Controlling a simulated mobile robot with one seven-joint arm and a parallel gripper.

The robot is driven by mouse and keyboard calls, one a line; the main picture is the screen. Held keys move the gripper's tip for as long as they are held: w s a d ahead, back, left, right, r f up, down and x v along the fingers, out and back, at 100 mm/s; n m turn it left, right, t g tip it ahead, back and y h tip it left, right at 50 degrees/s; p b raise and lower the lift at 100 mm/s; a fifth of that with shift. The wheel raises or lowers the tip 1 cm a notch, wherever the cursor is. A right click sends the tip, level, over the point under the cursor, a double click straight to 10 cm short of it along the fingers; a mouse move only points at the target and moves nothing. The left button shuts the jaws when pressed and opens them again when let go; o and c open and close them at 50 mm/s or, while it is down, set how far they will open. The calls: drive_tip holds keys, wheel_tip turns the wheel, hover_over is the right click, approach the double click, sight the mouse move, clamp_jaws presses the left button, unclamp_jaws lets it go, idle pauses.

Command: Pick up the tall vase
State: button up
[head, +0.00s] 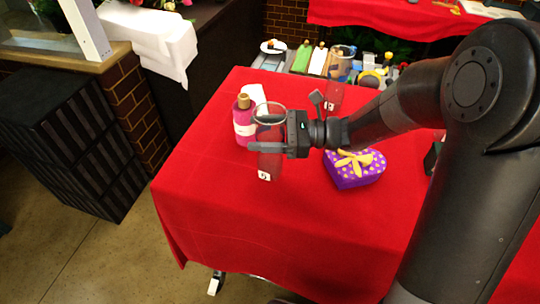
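A tall clear glass vase (269,167) stands upright on the red-covered table, with a small white tag low on its side. My gripper (266,134) reaches in from the right at the upper part of the vase. Its two dark fingers are spread apart, one on the near side and one toward the far side, with the glass between them. I cannot tell whether the fingers touch the glass. Another clear glass vessel (334,96) with a white tag stands farther back, partly hidden by my arm.
A pink bottle (244,122) with a brown top stands close left of the vase, with a white item (256,92) behind it. A purple heart-shaped box (354,172) with a yellow bow sits to the right. The red table's (235,215) front is clear.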

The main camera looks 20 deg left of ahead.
clamp_jaws()
idle(0.5)
